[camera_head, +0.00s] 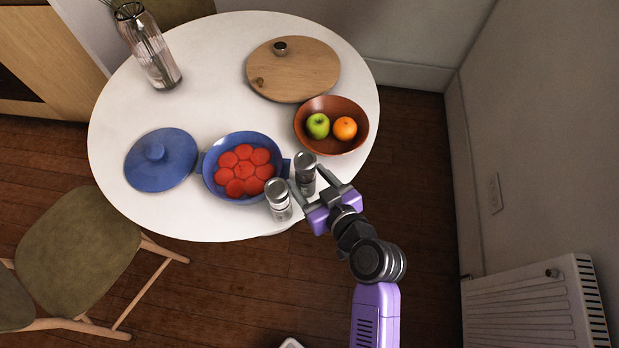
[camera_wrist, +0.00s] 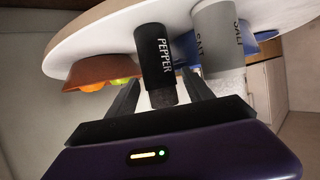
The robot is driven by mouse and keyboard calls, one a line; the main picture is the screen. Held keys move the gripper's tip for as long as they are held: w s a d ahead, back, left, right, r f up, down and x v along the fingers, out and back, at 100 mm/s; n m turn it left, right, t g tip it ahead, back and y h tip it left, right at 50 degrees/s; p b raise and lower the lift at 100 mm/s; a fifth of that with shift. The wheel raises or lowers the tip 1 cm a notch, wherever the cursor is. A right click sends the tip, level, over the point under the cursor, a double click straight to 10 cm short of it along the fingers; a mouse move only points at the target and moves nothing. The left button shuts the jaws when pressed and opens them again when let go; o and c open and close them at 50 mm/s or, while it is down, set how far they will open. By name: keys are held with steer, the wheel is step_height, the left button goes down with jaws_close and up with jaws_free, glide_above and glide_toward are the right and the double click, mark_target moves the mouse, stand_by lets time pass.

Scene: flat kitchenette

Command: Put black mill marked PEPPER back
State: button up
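The black mill marked PEPPER (camera_wrist: 156,58) stands upright on the white round table (camera_head: 225,45), near its front right edge. It also shows in the head view (camera_head: 304,180), with a silvery top. My gripper (camera_head: 308,180) is at the mill, with one finger on each side. In the wrist view, the fingers (camera_wrist: 161,84) are spread, with gaps beside the mill's narrower end. The grey mill marked SALT (camera_wrist: 221,38) stands close beside it, left of my gripper in the head view (camera_head: 279,201).
A blue pan (camera_head: 212,184) with red slices is left of the mills, its blue lid (camera_head: 162,160) farther left. A brown fruit bowl (camera_head: 347,104) and wooden board (camera_head: 308,67) lie behind. A glass vase (camera_head: 155,55) stands at the back left.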

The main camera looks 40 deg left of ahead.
steer(key=shift+r, duration=0.1)
steer(key=shift+r+p, duration=0.15)
steer(key=shift+p, duration=0.15)
steer(key=b+v, duration=0.1)
steer(key=v, duration=1.1)
steer(key=s+d+f+m+t+h, duration=0.3)
steer(key=d+m+h, duration=0.1)
steer(key=d, duration=0.6)
steer(key=s+d+f+m+t+h, duration=0.25)
steer(key=d+m, duration=0.25)
steer(key=d, duration=0.5)
steer(key=s+d+r+m+t+h, duration=0.4)
steer(key=s+d+r+m+h, duration=0.1)
steer(key=s+d+r, duration=0.6)
steer(key=shift+s+d+r+t+h, duration=0.35)
steer(key=shift+s+r+h, duration=0.25)
steer(key=shift+s, duration=0.25)
